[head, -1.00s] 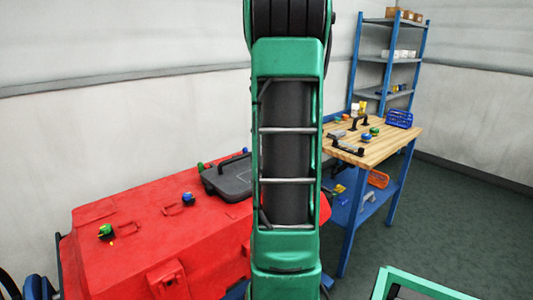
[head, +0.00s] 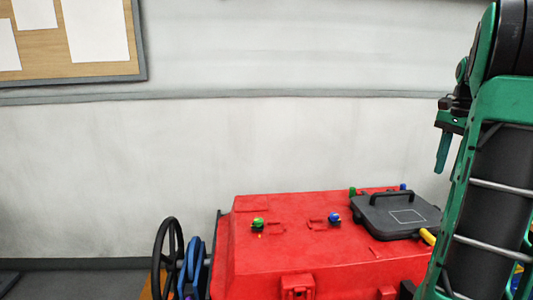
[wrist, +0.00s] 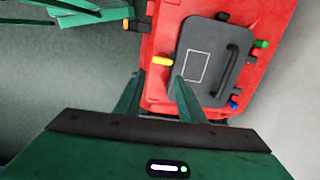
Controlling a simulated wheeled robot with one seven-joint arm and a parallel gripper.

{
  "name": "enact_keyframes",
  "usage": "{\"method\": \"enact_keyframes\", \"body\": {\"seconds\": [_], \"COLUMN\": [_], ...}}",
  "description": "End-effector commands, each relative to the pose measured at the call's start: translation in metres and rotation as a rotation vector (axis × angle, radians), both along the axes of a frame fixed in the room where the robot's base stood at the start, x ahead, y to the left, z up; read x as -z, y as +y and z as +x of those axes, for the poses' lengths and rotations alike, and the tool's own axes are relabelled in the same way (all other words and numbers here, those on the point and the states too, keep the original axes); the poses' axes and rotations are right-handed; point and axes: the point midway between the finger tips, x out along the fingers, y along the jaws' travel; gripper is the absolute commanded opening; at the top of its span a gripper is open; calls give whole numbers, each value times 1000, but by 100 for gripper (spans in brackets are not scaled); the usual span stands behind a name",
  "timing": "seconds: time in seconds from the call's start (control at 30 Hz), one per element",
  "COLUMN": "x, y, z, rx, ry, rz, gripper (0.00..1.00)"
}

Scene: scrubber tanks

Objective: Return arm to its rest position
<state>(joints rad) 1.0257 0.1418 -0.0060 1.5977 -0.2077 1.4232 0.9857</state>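My green arm (head: 480,190) stands at the right side of the head view, folded upright. My gripper (head: 443,165) shows there edge-on, with its fingers pointing down, above and to the right of the red scrubber tank. In the wrist view my gripper (wrist: 159,82) has its two green fingers apart, with nothing held between them. Below it in that view are the red tank (wrist: 160,45) and its dark grey lid (wrist: 212,62).
The red tank (head: 265,265) carries the grey lid (head: 400,218) with a handle, plus green and blue knobs. A black steering wheel (head: 167,258) is at its left. A pinboard (head: 100,70) hangs on the pale wall. Floor at lower left is clear.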

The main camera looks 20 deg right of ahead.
Motion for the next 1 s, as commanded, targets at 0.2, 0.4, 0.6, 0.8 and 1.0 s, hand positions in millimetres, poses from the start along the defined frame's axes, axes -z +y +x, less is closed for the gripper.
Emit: {"method": "enact_keyframes", "body": {"seconds": [0.2,0.4,0.6,0.8,1.0], "x": [4,26,63,110,146], "y": [28,114,198,264,298], "z": [5,1,-28,-74,-112], "rx": [-81,-353,-667,-980,-1193], "ry": [-3,-14,-22,-26,-26], "rz": [-2,-8,-16,-19,-19], "gripper": [36,36,36,36,36]}}
